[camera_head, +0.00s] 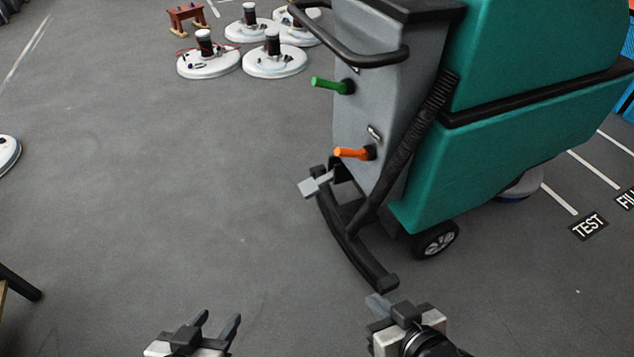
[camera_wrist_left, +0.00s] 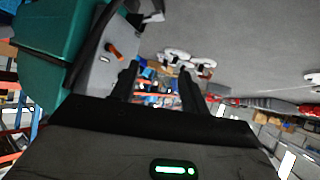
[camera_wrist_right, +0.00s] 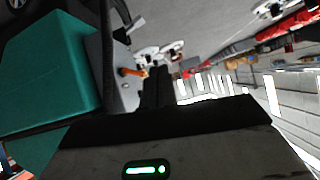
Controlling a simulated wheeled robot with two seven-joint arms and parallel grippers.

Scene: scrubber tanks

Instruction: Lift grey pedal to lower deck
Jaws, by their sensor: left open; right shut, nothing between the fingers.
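The grey pedal (camera_head: 315,184) sticks out to the left at the lower rear of the teal scrubber machine (camera_head: 530,120), just above the black curved squeegee bar (camera_head: 352,243). It also shows in the left wrist view (camera_wrist_left: 153,17) and in the right wrist view (camera_wrist_right: 136,24). My left gripper (camera_head: 220,322) is open and empty, low in the head view, below and left of the pedal. My right gripper (camera_head: 378,303) is shut and empty, below the squeegee bar's near end. Both grippers are apart from the pedal and the machine.
An orange lever (camera_head: 352,153) and a green lever (camera_head: 328,85) stick out above the pedal. A black hose (camera_head: 405,150) runs down the machine's back. Several round white floor units (camera_head: 275,60) and a small wooden stool (camera_head: 187,17) stand at the back.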

